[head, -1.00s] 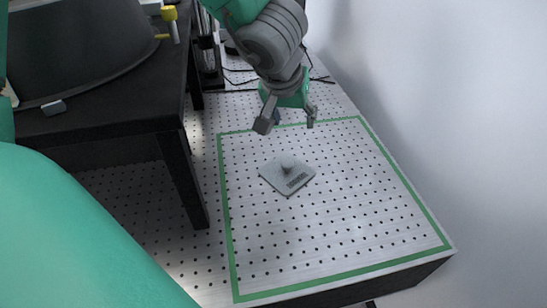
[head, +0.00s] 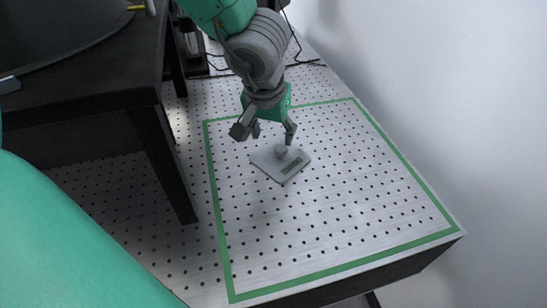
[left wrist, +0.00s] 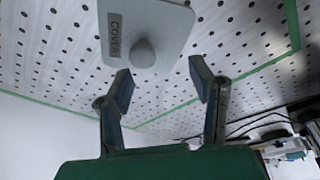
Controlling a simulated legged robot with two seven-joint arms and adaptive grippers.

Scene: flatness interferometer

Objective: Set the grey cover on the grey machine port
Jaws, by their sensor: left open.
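The grey cover (head: 291,168) is a flat square plate with a round knob and a dark label. It lies on the perforated table inside the green outline. In the left wrist view the cover (left wrist: 165,25) shows its label and knob beyond the fingertips. My left gripper (head: 263,132) is open and empty, just above and behind the cover; its fingers (left wrist: 160,80) are spread in the left wrist view, with the knob between and ahead of them. The knob appears apart from both fingers. The grey machine port cannot be made out. My right gripper is not in view.
A black stand (head: 120,130) with a large dark round housing (head: 60,40) is at the left. Black cables (head: 300,62) lie at the back of the perforated table (head: 330,220). A white wall is on the right. The table in front of the cover is clear.

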